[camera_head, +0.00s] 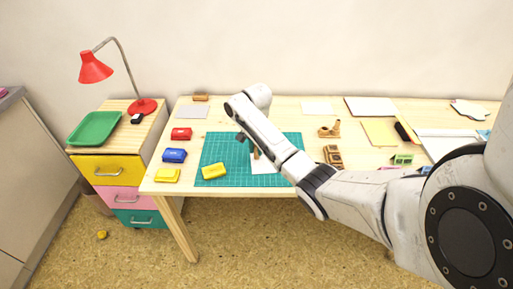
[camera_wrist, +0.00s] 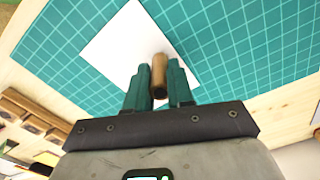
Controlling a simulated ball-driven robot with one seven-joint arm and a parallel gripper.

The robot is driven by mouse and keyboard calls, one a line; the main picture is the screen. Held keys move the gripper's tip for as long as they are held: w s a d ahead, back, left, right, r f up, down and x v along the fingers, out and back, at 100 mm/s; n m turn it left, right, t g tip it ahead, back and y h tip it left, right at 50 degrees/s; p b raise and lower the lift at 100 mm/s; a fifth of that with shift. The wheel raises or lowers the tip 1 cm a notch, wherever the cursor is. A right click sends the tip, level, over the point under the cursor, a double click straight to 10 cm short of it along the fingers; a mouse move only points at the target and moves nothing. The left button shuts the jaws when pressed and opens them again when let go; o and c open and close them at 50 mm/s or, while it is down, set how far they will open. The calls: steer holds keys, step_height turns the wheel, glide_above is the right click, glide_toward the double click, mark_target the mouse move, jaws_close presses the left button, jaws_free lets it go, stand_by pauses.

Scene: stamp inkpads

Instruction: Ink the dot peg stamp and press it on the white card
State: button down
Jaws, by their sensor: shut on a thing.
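My gripper (camera_wrist: 158,85) is shut on a wooden peg stamp (camera_wrist: 159,70), seen between its two teal fingers in the wrist view. The stamp's far end lies over the white card (camera_wrist: 118,40); I cannot tell whether it touches. The card lies on the green cutting mat (camera_wrist: 230,40). In the head view my arm covers much of the card (camera_head: 263,168), and the peg (camera_head: 256,154) shows only in part. A yellow inkpad (camera_head: 214,171) sits on the mat's left part. Red (camera_head: 181,134), blue (camera_head: 174,155) and another yellow inkpad (camera_head: 167,175) stand left of the mat.
A wooden stamp rack (camera_head: 332,155) and a small wooden holder (camera_head: 330,130) stand right of the mat. Papers and a yellow sheet (camera_head: 380,132) lie farther right. A red lamp (camera_head: 140,105) and green tray (camera_head: 94,129) are on the left cabinet. The mat's back left is clear.

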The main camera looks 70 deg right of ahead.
steer(key=shift+r+p, duration=0.65)
steer(key=shift+p, duration=0.3)
stand_by(0.3)
step_height(320, 180, up, 5)
steer(key=p, duration=0.5)
steer(key=shift+r+p, duration=0.2)
steer(key=shift+p, duration=0.1)
steer(key=shift+s+f, duration=0.1)
stand_by(0.5)
